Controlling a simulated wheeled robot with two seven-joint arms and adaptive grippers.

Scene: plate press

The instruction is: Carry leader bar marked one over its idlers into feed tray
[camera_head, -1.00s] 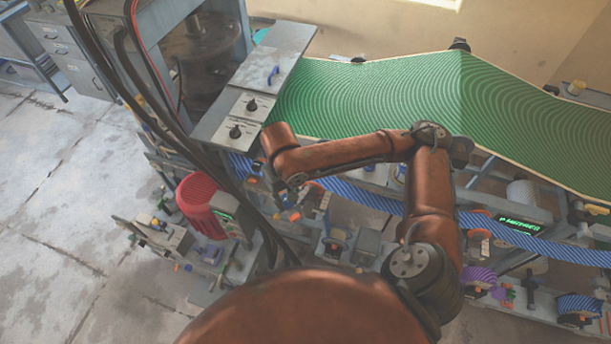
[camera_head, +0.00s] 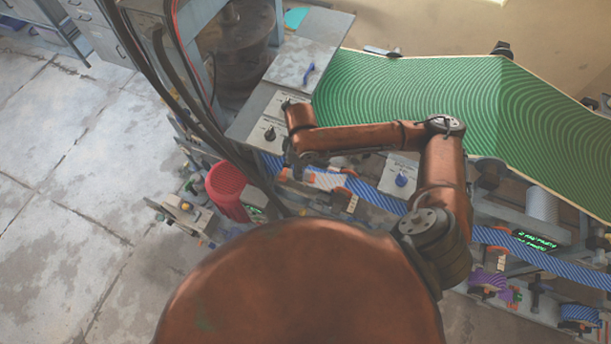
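My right arm reaches from the lower right to the left over the machine. Its gripper (camera_head: 292,168) is small, dark and partly hidden at the wrist, low by the left end of a blue striped web (camera_head: 375,195). I cannot tell whether it is open or shut, or whether it holds anything. The blue web runs rightward below a wide green patterned web (camera_head: 410,95), past several rollers. I cannot make out a leader bar marked one. I cannot tell which part is the feed tray. My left gripper is not in view.
A grey panel (camera_head: 318,40) with a blue handle stands at the green web's left end, with black knobs below it. A red motor (camera_head: 228,183) and dark hanging cables (camera_head: 175,95) are on the left. A purple roll (camera_head: 487,283) is lower right. Concrete floor is open at left.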

